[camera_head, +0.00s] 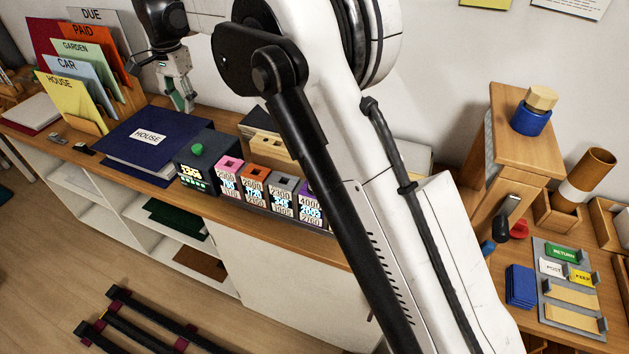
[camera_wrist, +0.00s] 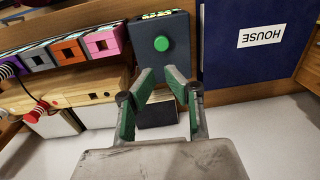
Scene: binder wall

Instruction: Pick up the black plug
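A black-and-white striped piece (camera_wrist: 8,70), possibly the black plug, shows at the left edge of the wrist view. It is cut off by the frame, and I cannot identify a black plug for sure in the head view. A red-and-white striped plug (camera_wrist: 34,114) with a dark cord lies near it, by a wooden box (camera_wrist: 75,92). My gripper (camera_wrist: 160,76) is open and empty, its green-padded fingers apart, to the right of these plugs. In the head view my gripper (camera_head: 185,104) hangs above the counter behind the blue HOUSE binder (camera_head: 130,160).
A dark box with a green button (camera_head: 197,150) stands beside several coloured blocks (camera_head: 255,187). A dark block (camera_wrist: 157,112) shows between my fingers in the wrist view. Upright folders (camera_head: 75,85) stand left. My arm hides the counter's middle in the head view.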

